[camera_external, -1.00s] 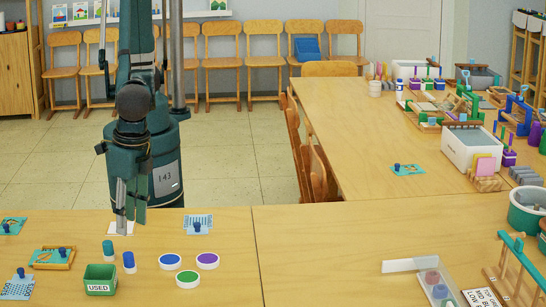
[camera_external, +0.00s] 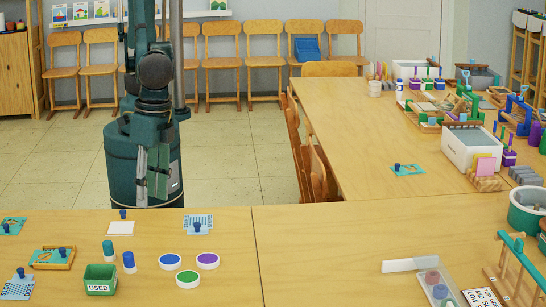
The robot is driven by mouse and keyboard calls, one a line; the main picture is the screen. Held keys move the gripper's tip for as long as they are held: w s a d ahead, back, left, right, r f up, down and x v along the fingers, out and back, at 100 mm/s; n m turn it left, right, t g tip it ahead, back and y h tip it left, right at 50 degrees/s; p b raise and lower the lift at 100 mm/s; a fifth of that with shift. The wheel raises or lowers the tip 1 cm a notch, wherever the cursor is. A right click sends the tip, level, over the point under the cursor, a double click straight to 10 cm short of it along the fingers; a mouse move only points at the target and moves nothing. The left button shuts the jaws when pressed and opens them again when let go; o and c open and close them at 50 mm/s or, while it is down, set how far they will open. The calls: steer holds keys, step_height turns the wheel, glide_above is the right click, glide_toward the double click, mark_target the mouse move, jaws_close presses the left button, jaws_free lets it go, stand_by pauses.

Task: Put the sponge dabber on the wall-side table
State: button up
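My gripper (camera_external: 154,192) hangs fingers down beyond the far edge of the near table (camera_external: 225,250), in front of my own base. I see nothing clearly held in it; the gap between its fingers is too unclear to tell open from shut. Short upright cylinders, one blue (camera_external: 129,262) and one green-topped (camera_external: 108,251), stand beside the green USED box; I cannot tell whether either is the sponge dabber. A blue knob (camera_external: 123,214) shows at a white pad (camera_external: 120,228). A long table (camera_external: 355,130) stretches away on the right; I cannot tell which table counts as wall-side.
The green USED box (camera_external: 99,280) and round pots with blue, green and purple tops (camera_external: 187,278) stand on the near table. A clear tray (camera_external: 436,288) is at right. Crowded tools and a white tub (camera_external: 474,147) line the long table's right side; its left half is mostly bare.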

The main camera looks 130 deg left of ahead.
steer(key=s+a+r+m+t, duration=0.1)
steer(key=a+r, duration=0.3)
steer(key=a, duration=0.4)
steer(key=s+a+r+t, duration=0.1)
steer(key=a+r+t, duration=0.1)
steer(key=a+r, duration=0.45)
steer(key=s+a+r+m+t, duration=0.1)
steer(key=s+a+r, duration=0.15)
steer(key=a, duration=0.75)
steer(key=s+a+r+m+t, duration=0.1)
steer(key=s+a+t, duration=0.1)
steer(key=s+a, duration=0.4)
steer(key=s+a+r+m+t+y, duration=0.1)
steer(key=s+a, duration=0.4)
steer(key=a, duration=0.8)
steer(key=shift+s+t, duration=0.35)
steer(key=shift+t, duration=0.15)
